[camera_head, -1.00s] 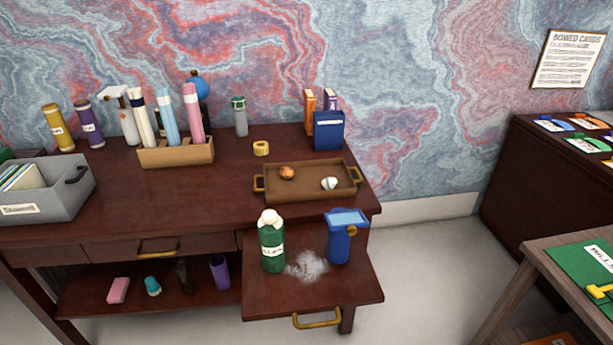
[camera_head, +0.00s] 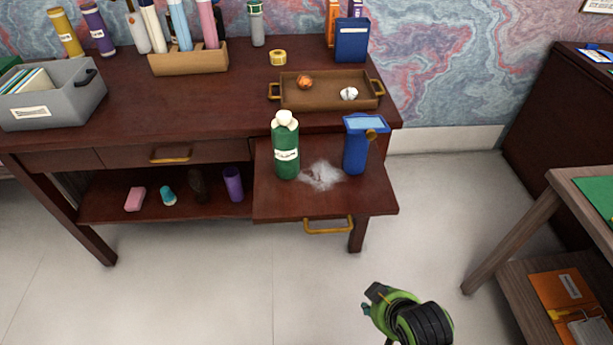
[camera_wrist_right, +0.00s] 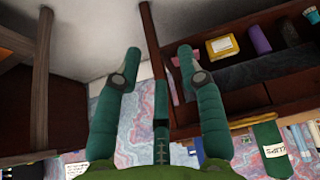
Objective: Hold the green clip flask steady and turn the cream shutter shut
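The green clip flask (camera_head: 286,155) stands upright on the pulled-out desk leaf, with a white label and the cream shutter (camera_head: 285,120) on top. Whether the shutter is open is too small to tell. A green labelled body, apparently the flask, also shows at the right of the upside-down right wrist view (camera_wrist_right: 272,146). My right gripper (camera_head: 371,301) is low in front of the leaf, over the floor, apart from the flask. In the wrist view its two fingers (camera_wrist_right: 158,66) are spread with nothing between them. My left gripper is not in view.
A blue container (camera_head: 356,150) stands right of the flask, with white powder (camera_head: 321,175) between them on the leaf (camera_head: 270,205). A tray (camera_head: 325,103) with two small objects lies behind. The leaf's brass handle (camera_head: 328,225) juts forward. The floor in front is clear.

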